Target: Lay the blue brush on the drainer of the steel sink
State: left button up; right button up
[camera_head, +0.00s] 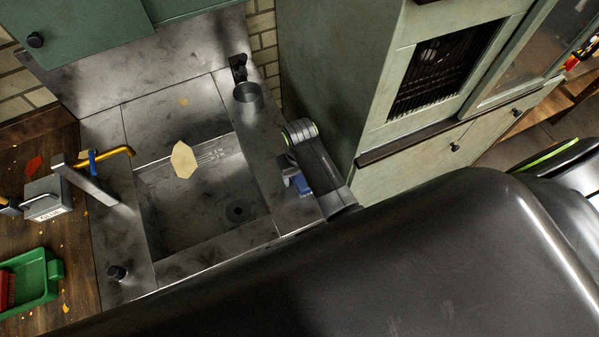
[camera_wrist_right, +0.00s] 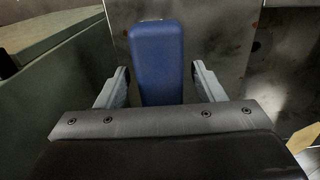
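The blue brush (camera_head: 302,185) shows as a blue block on the steel strip right of the basin of the steel sink (camera_head: 262,170), partly hidden by my arm. My right gripper (camera_head: 292,178) is over that strip, at the brush. In the right wrist view the blue block (camera_wrist_right: 156,55) stands between the two grey fingers of my right gripper (camera_wrist_right: 160,80). A narrow gap shows on each side, so the fingers look open around it. The brush's lower end is hidden behind the gripper body. My left gripper is not in view.
A pale leather piece (camera_head: 184,159) lies in the basin. A dark cup holder (camera_head: 246,92) stands at the back right of the sink. A green cabinet (camera_head: 330,70) rises close on the right. A green dustpan (camera_head: 38,278) and a grey box (camera_head: 46,200) lie on the left counter.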

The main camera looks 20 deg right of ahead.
notch_tip(320, 180, up, 10)
jog(key=shift+f+b, duration=0.1)
jog(key=shift+b, duration=0.95)
jog(key=shift+r+p, duration=1.1)
jog(key=shift+r, duration=0.15)
jog(key=shift+f, duration=0.1)
